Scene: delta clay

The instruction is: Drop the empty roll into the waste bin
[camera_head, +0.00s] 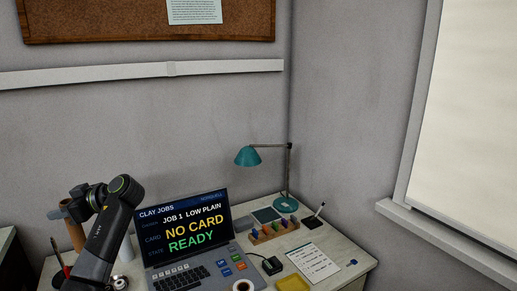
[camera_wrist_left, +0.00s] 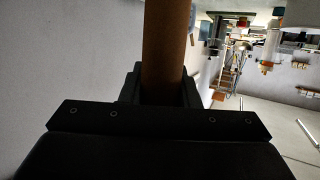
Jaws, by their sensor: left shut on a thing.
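The empty roll is a brown cardboard tube (camera_head: 74,232), roughly upright at the left of the head view. My left gripper (camera_head: 66,212) is shut on it near its upper part. In the left wrist view the roll (camera_wrist_left: 166,40) stands between the jaws (camera_wrist_left: 162,88) and runs out of the top of the picture. In the head view the roll's lower end is near the desk's left end; I cannot tell whether it touches anything. I see no waste bin in either view. My right gripper is not in view.
A desk (camera_head: 337,256) carries a laptop (camera_head: 186,233) reading "NO CARD READY", a teal lamp (camera_head: 247,156), a wooden rack (camera_head: 274,231), a paper sheet (camera_head: 313,262) and a yellow tray (camera_head: 292,284). A white cylinder (camera_head: 126,250) stands beside my left arm.

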